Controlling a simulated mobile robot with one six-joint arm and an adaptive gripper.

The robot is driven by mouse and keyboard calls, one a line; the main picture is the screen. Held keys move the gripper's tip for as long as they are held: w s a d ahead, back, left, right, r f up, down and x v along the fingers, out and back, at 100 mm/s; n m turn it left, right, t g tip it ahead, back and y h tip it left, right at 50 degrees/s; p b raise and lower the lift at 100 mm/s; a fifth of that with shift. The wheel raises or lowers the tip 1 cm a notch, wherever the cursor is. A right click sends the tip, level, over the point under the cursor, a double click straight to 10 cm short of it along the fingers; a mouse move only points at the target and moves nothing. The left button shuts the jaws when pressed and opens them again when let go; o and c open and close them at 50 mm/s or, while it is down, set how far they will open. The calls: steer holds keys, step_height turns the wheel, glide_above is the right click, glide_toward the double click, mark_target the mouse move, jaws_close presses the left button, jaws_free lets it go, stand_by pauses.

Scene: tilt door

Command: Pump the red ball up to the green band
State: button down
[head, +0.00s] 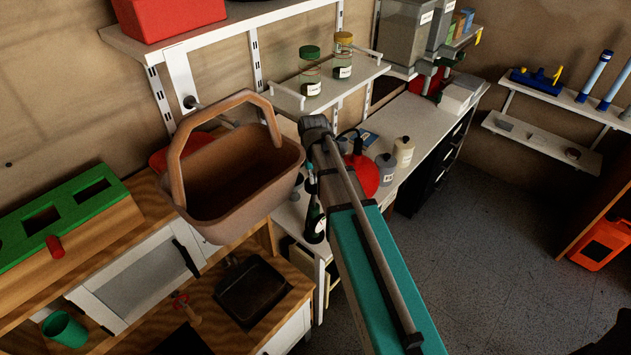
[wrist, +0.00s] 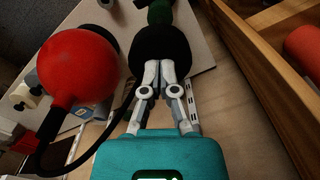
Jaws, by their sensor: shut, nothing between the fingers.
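The red ball (head: 364,178) sits on the white counter in the head view, partly hidden behind my arm. In the wrist view the round red ball (wrist: 75,68) is at the left. A black hose (wrist: 108,128) curves below it and runs up to a rounded black bulb (wrist: 158,48). My gripper (wrist: 162,70) is shut and empty, its fingertips close together at the bulb's near side. I cannot tell whether they touch it. In the head view my fingers are hidden. I cannot make out the green band for certain.
A brown basket (head: 235,180) hangs close to the left of my arm. A dark bottle (head: 315,222) and pale bottles (head: 403,151) stand near the ball. Wooden boards (wrist: 265,75) and a red cylinder (wrist: 304,46) are at the right in the wrist view.

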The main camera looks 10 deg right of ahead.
steer(key=shift+f, duration=0.1)
steer(key=shift+f+b, duration=3.75)
steer(key=shift+b, duration=0.1)
steer(key=shift+r, duration=0.2)
step_height(320, 180, up, 7)
steer(key=p, duration=0.7)
steer(key=shift+r+p, duration=0.2)
steer(key=shift+p, duration=0.2)
step_height(320, 180, up, 7)
steer(key=p, duration=0.7)
steer(key=shift+f, duration=0.1)
